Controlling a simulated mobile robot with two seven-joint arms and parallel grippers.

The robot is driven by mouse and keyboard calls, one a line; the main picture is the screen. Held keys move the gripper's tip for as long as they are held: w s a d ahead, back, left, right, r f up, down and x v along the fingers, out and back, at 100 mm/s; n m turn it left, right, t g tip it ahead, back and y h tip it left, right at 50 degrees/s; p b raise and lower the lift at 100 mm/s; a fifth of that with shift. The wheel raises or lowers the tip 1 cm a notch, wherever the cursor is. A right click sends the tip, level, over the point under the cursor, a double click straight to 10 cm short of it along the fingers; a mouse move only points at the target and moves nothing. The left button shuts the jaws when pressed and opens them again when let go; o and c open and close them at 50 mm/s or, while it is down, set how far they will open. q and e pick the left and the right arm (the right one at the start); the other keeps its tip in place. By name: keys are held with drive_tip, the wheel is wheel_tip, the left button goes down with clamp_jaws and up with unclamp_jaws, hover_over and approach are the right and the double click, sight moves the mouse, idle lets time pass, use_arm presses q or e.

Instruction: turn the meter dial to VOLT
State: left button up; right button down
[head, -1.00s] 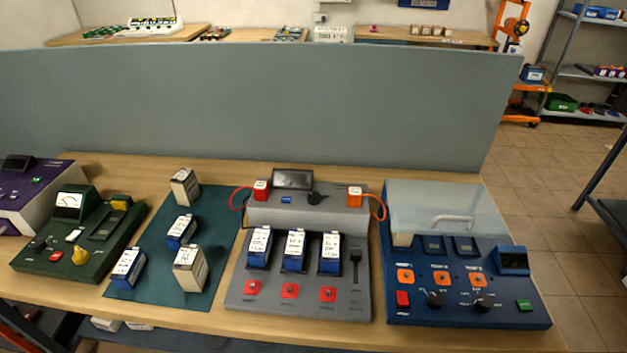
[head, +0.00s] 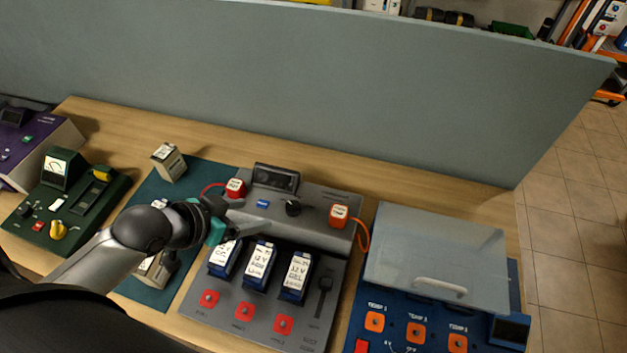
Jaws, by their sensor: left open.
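The grey charging console (head: 325,229) stands in the middle of the table. A dark display (head: 276,178) is on its raised back part, with a black round dial (head: 293,208) just below and right of it. The lettering around the dial is too small to read. My left gripper (head: 230,216) is open over the console's left side, pointing right, to the left of the dial and apart from it. A green tester (head: 92,215) at the left has a needle gauge (head: 55,165) and a yellow knob (head: 58,230). My right gripper is out of view.
Red clamp blocks (head: 235,187) and (head: 339,214) with cables flank the dial. Several blue batteries (head: 260,260) stand in front of it. A pale battery (head: 169,162) stands on the green mat (head: 205,174). A clear-lidded blue station (head: 437,254) is at the right.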

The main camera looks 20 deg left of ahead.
use_arm(q)
drive_tip(key=b, duration=0.2)
approach(292, 206)
drive_tip(key=x, duration=0.7)
drive_tip(key=shift+x, duration=0.8)
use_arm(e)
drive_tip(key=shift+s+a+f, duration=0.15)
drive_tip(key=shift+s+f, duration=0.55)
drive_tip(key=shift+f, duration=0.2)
use_arm(q)
drive_tip(key=shift+c, duration=0.2)
clamp_jaws()
